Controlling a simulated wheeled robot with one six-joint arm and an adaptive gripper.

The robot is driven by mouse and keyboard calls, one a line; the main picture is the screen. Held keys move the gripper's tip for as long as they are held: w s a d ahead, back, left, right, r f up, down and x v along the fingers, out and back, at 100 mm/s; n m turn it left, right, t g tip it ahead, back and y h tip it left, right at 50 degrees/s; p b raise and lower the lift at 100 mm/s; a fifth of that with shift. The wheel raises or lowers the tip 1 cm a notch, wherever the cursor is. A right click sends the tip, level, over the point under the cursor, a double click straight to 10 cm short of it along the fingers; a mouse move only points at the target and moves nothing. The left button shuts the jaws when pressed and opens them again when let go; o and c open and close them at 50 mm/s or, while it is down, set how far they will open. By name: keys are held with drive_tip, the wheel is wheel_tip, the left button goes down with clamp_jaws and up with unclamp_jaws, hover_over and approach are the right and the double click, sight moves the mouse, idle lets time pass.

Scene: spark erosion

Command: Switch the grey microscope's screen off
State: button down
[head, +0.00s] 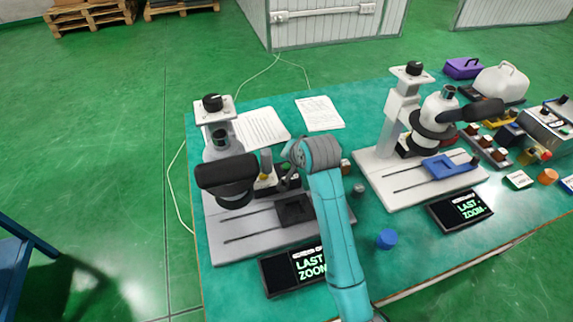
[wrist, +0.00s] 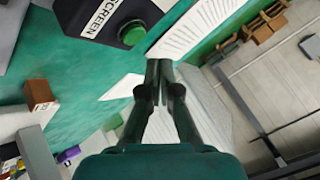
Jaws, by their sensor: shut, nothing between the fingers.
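The left microscope, light grey with a black eyepiece, stands on a grey slotted base (head: 225,248) in the head view. Its small screen (head: 300,268) at the front is lit and reads "LAST ZOOM", partly hidden by my arm. In the wrist view a dark box carries a white "SCREEN" label (wrist: 103,17) and a round green button (wrist: 132,33). My gripper (wrist: 158,68) is shut and empty, its fingertips just below and right of the button in the picture; I cannot tell the gap.
A whiter microscope (head: 400,105) stands to the right, with its own lit "LAST ZOOM" screen (head: 461,209). Paper sheets (head: 320,113) lie behind. A brown block (wrist: 38,95), a blue cap (head: 386,238) and a grey knob (head: 358,189) are nearby. Clutter fills the right end.

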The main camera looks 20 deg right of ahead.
sight(288, 167)
drive_tip(key=shift+r, duration=2.15)
